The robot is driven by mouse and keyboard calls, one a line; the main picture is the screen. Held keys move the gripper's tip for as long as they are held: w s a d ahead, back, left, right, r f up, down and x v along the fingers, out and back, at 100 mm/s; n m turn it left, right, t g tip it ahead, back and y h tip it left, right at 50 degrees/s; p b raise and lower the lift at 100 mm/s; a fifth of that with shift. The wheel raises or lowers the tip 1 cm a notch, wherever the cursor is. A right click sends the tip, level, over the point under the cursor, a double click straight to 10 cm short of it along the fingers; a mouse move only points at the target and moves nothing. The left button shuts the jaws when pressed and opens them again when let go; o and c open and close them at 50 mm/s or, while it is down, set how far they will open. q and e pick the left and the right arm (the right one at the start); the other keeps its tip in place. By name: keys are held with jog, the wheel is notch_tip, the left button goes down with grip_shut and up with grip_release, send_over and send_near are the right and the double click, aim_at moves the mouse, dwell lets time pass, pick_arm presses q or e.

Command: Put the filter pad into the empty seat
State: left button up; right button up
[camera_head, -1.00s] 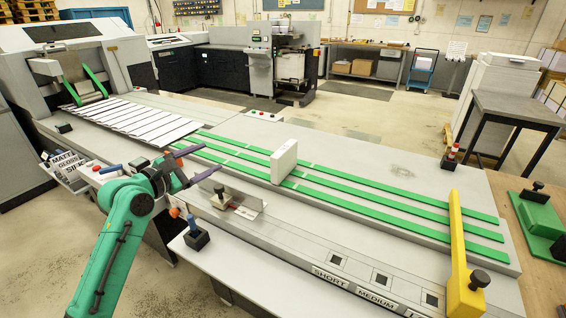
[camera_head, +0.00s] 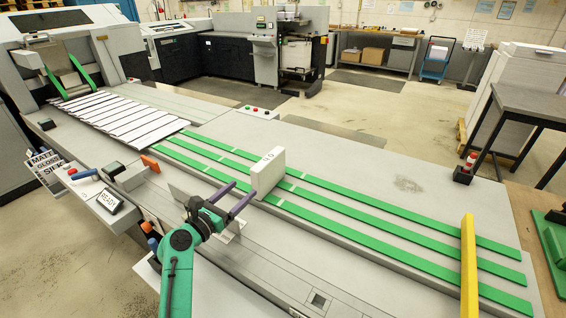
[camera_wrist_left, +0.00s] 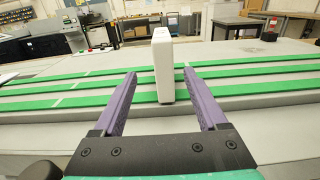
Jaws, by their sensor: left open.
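I cannot make out a thing that is clearly a filter pad. A white upright block (camera_head: 267,172) with dark marks on its top stands on the green strips (camera_head: 350,205). My left gripper (camera_head: 246,188) is open, its two purple fingers pointing at the block's near side. In the left wrist view the block (camera_wrist_left: 163,65) stands upright in the gap between the open fingers (camera_wrist_left: 159,75), with room on both sides. It does not look gripped. A small square recess (camera_head: 318,300) in the near ledge looks empty; whether it is the seat I cannot tell.
A yellow bar (camera_head: 468,265) crosses the strips at the right. A red-topped post (camera_head: 466,168) stands at the far edge. The grey surface behind the strips is mostly clear.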

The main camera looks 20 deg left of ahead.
aim_at(253, 177)
pick_arm(q)
jog(key=shift+w+d+r+p, duration=0.1)
jog(key=shift+w+r+p, duration=0.1)
jog(key=shift+w, duration=0.4)
jog(key=shift+w+d+r+p, duration=0.1)
jog(key=shift+w+p, duration=0.1)
jog(key=shift+w, duration=0.35)
jog(key=w, duration=0.1)
jog(key=w+p, duration=0.1)
jog(key=w, duration=0.2)
jog(key=shift+w+d+r, duration=0.3)
jog(key=w, duration=0.2)
jog(key=w+d+p, duration=0.1)
jog(key=w, duration=0.3)
jog(key=shift+d+f, duration=0.15)
jog(key=shift+f, duration=0.15)
jog(key=shift+w+d, duration=0.1)
jog(key=shift+w, duration=0.4)
jog(key=shift+f, duration=0.1)
jog(key=shift+c, duration=0.9)
grip_shut()
pick_arm(e)
jog(key=r, duration=0.2)
jog(key=s+r, duration=0.1)
jog(key=shift+d+r, duration=0.15)
jog(key=shift+d, duration=0.15)
